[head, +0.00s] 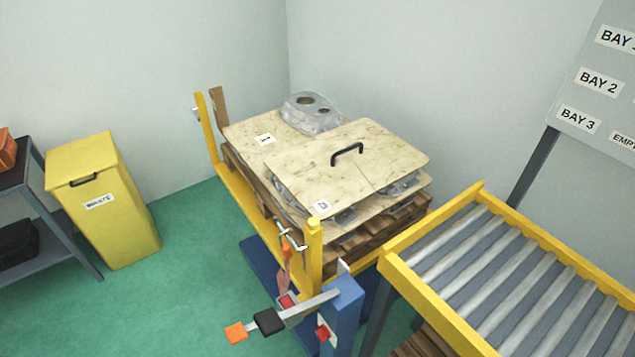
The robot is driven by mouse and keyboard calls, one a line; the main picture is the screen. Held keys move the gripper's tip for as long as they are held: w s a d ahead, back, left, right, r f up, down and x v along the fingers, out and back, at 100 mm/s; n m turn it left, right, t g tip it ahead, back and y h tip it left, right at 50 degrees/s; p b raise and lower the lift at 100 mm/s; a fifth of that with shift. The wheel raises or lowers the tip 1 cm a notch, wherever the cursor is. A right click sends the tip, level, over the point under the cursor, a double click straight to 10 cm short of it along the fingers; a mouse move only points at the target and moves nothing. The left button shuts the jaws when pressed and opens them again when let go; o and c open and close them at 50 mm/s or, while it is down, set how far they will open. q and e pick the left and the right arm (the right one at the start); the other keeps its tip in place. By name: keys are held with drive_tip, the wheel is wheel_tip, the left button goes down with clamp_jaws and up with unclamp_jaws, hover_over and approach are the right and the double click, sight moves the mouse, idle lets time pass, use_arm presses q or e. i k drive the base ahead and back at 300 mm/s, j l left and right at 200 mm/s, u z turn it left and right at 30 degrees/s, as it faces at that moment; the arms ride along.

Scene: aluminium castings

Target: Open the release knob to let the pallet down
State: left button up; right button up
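The pallet (408,219) is wooden and stands in a yellow frame on a blue lift base (262,262). It carries pale boards and grey castings. A blue post (343,311) stands at its front corner, with a small red knob (322,333) low on its face. I cannot tell whether the knob is open or closed. A grey lever (310,306) with a black block and an orange end (235,332) reaches left from the post. Another red part (288,301) shows behind the lever. Neither of my grippers is in view.
A roller conveyor (520,270) with yellow rails stands close to the pallet's right. A yellow waste bin (105,205) and a dark shelf (60,235) are at the left. Green floor is clear between bin and lift. A bay sign (600,85) stands at right.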

sight(323, 333)
drive_tip(key=k+l, duration=0.2)
drive_tip(key=k+l+u, duration=0.1)
drive_tip(key=l, duration=0.35)
drive_tip(key=j+z, duration=0.25)
drive_tip(key=j, duration=0.4)
drive_tip(key=k+j+z, duration=0.25)
drive_tip(key=j, duration=0.4)
drive_tip(key=k+l+u, duration=0.15)
drive_tip(key=l, duration=0.4)
drive_tip(key=k+l+u, duration=0.2)
drive_tip(key=k+l, duration=0.2)
drive_tip(key=k+l+u, duration=0.15)
drive_tip(key=k+l, duration=0.2)
drive_tip(key=l, duration=0.15)
